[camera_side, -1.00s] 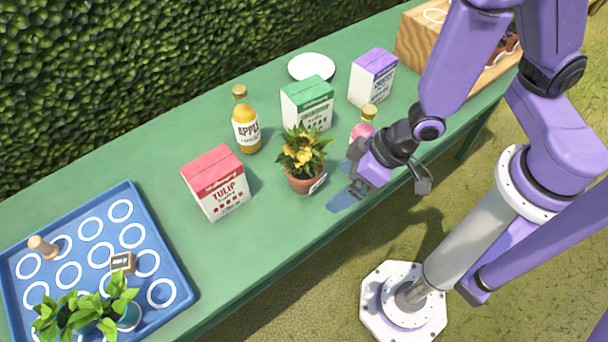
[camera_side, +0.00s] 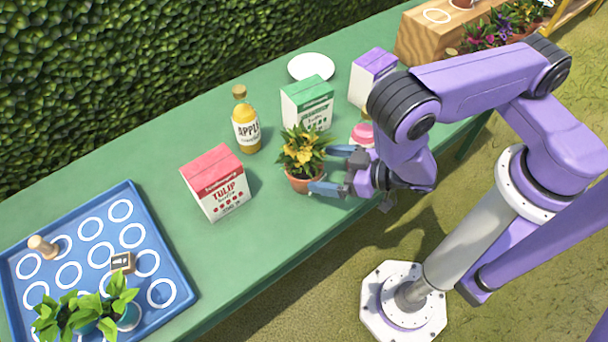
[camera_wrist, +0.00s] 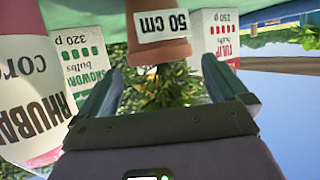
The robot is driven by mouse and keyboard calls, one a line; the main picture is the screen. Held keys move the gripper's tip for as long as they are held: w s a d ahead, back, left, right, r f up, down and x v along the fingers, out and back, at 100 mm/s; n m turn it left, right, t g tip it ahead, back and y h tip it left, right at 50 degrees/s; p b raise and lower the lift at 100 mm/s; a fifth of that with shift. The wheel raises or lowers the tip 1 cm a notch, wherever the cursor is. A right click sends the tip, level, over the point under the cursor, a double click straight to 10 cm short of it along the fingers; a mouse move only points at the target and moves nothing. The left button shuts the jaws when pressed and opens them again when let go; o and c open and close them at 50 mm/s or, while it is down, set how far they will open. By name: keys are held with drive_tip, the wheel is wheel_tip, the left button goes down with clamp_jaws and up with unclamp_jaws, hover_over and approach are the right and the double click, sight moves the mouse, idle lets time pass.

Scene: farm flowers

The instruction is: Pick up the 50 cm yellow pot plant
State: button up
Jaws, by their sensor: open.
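The yellow pot plant (camera_side: 301,153) stands upright on the green table, yellow flowers and green leaves in a terracotta pot (camera_side: 300,183). In the wrist view its pot (camera_wrist: 158,48) appears upside down with a "50 cm" label (camera_wrist: 162,24), and its leaves (camera_wrist: 168,88) show between my fingers. My gripper (camera_side: 328,170) is open at the plant's right side, one finger near the leaves and one near the pot's lower right. In the wrist view my gripper (camera_wrist: 160,95) has a finger on each side of the plant. I cannot tell whether either finger touches it.
A tulip carton (camera_side: 216,184), an apple bottle (camera_side: 245,122) and a green carton (camera_side: 307,103) surround the plant. A pink bottle (camera_side: 363,135) is close to my gripper's far side. A blue tray (camera_side: 183,268) lies left; a white plate (camera_side: 311,66) lies behind.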

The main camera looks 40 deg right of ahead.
sight(304, 171)
drive_tip(key=x, duration=0.6)
drive_tip(key=shift+w+a+f, duration=0.1)
drive_tip(key=shift+w, duration=0.2)
drive_tip(key=c, duration=1)
